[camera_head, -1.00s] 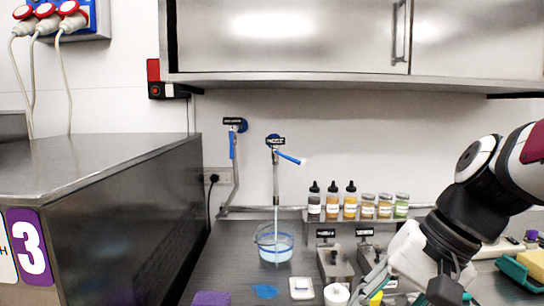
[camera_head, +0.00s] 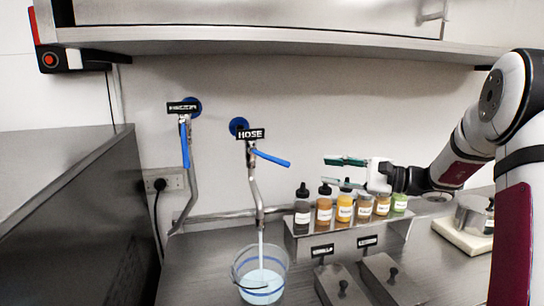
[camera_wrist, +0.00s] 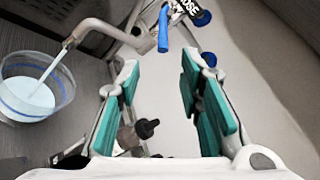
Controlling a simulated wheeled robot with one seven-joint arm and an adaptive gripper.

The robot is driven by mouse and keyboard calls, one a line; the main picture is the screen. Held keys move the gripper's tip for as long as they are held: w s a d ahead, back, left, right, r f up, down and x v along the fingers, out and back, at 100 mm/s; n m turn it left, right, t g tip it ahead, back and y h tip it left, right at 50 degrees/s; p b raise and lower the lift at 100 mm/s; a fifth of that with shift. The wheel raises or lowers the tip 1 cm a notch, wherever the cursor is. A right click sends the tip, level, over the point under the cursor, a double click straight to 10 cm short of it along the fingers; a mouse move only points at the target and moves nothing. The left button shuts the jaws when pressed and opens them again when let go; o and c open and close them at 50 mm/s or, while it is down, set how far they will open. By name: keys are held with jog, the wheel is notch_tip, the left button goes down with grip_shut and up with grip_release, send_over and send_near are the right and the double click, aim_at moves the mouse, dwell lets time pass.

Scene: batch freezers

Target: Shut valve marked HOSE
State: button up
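The valve marked HOSE (camera_head: 250,134) is on the back wall. Its blue lever (camera_head: 271,158) sticks out to the right and slightly down. Water runs from its spout (camera_head: 260,221) into a clear bucket (camera_head: 263,270) below. My gripper (camera_head: 345,172) is open and empty, to the right of the lever and apart from it, above the bottles. In the wrist view, the teal-padded fingers of my gripper (camera_wrist: 160,95) are spread wide. The blue lever (camera_wrist: 163,30) lies beyond the fingertips at the top, with the HOSE label beside it.
A second valve (camera_head: 182,107) on the left has its blue lever hanging down; its label is hard to read. Several bottles (camera_head: 345,209) stand on a steel rack under my gripper. A cabinet (camera_head: 250,35) overhangs above. The wall between lever and gripper is clear.

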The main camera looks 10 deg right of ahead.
aim_at(288, 164)
jog(key=p+x, duration=0.2)
jog(key=x, duration=1.1)
jog(key=shift+w+a+r, duration=0.15)
jog(key=shift+w+a, duration=0.05)
jog(key=shift+w, duration=0.25)
jog(key=shift+c, duration=0.3)
grip_shut()
